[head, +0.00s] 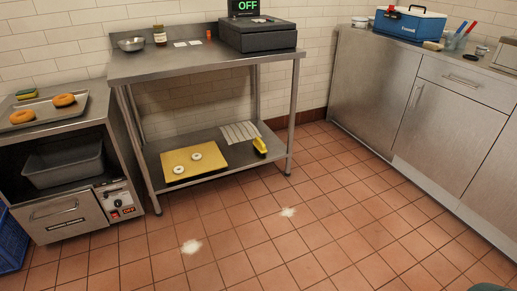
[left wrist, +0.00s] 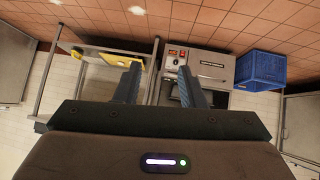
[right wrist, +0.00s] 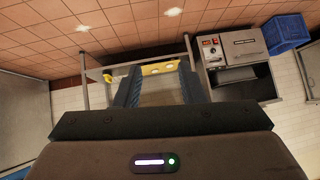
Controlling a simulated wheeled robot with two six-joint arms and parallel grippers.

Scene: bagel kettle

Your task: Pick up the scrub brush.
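I cannot tell for certain which thing is the scrub brush. A small tan, block-like item (head: 433,46) lies on the right counter in front of the blue cooler and may be it. A yellow and black item (head: 260,146) lies at the right end of the steel table's lower shelf; its kind is unclear. My left gripper (left wrist: 159,74) is open and empty in the left wrist view, its fingers well apart. My right gripper (right wrist: 158,74) is open and empty in the right wrist view. Neither gripper shows in the head view, and both are away from these items.
A tray with bagels (head: 64,100) stands at left. The blue cooler (head: 410,24) is on the right counter (head: 375,48).

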